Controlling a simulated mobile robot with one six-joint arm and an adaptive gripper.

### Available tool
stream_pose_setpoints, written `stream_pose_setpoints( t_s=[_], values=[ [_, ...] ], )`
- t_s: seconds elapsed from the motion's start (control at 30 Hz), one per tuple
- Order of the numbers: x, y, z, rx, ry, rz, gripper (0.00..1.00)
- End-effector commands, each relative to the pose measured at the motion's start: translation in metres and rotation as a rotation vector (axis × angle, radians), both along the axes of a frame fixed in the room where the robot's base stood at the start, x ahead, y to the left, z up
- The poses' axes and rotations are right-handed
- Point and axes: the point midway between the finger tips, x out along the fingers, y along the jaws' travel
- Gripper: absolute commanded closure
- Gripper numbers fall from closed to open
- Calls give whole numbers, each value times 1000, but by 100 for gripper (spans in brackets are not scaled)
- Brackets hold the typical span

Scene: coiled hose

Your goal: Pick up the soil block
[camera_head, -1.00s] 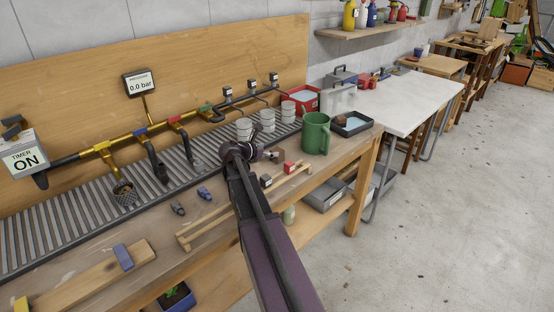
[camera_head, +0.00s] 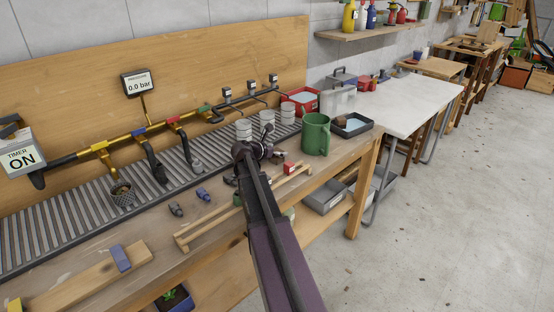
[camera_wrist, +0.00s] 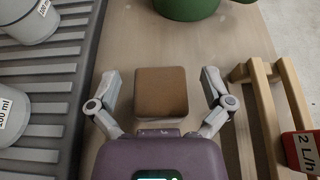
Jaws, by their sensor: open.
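The soil block (camera_wrist: 161,92) is a brown cube with rounded edges in the wrist view. It rests on the wooden bench top. My gripper (camera_wrist: 158,84) is open, with one finger on each side of the block and a visible gap on both sides. The block appears apart from both fingers. In the head view I cannot make out this block; my arm's end (camera_head: 256,152) seems to cover that spot, left of the green mug.
A green mug (camera_head: 315,134) stands just beyond the block. A slatted drain (camera_wrist: 42,95) with white cups (camera_head: 244,130) lies left. A dark tray (camera_head: 365,130) sits behind the mug.

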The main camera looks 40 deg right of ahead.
Motion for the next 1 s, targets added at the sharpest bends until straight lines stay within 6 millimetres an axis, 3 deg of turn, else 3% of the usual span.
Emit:
stream_pose_setpoints(
  t_s=[0.13,0.67,0.7,0.9,0.97,1.0],
  values=[
    [1,-8,-4,0,0,1,0],
    [1,-8,-3,0,0,2,0],
    [1,-7,-3,0,0,2,3],
    [1,-7,-3,0,0,2,62],
    [1,-7,-3,0,0,2,80],
    [1,-7,-3,0,0,2,84]
  ],
)
